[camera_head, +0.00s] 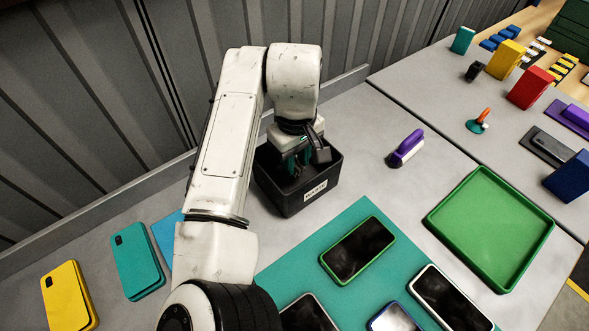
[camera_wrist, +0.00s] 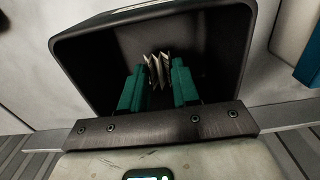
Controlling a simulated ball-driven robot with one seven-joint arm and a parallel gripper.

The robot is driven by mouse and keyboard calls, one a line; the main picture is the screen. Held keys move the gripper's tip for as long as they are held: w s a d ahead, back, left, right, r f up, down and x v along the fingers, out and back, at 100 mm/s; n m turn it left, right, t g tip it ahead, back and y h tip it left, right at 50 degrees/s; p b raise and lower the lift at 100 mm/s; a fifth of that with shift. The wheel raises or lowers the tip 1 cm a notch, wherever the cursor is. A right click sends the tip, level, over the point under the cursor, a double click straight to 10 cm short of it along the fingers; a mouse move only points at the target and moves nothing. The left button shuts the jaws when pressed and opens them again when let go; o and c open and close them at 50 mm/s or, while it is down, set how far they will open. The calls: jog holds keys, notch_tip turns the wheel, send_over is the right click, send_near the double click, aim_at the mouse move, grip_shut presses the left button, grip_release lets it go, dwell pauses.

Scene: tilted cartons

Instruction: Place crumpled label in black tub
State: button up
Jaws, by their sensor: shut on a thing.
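The black tub (camera_head: 310,203) stands on the grey table near the back wall, with a white label plate on its front. My gripper (camera_head: 297,167) reaches down over the tub in the head view. In the wrist view my gripper (camera_wrist: 159,90) has its two green fingers shut on the crumpled label (camera_wrist: 157,68), a small pleated cream piece. The label and fingertips are over or inside the opening of the tub (camera_wrist: 72,68); the exact height above its floor is hard to tell. In the head view the label is hidden by my gripper and the tub wall.
A teal mat (camera_head: 310,262) with several phones lies in front. A green tray (camera_head: 492,276) is at the right. A purple-handled tool (camera_head: 406,148) lies right of the tub. Teal (camera_head: 138,260) and yellow (camera_head: 68,296) cases lie at the left.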

aim_at(296, 163)
jog(key=shift+f, duration=2.05)
jog(key=shift+d+f, duration=0.1)
jog(key=shift+f, duration=0.05)
jog(key=o, duration=1)
notch_tip(296, 163, up, 12)
jog(key=shift+r+b, duration=0.2)
jog(key=shift+b, duration=0.15)
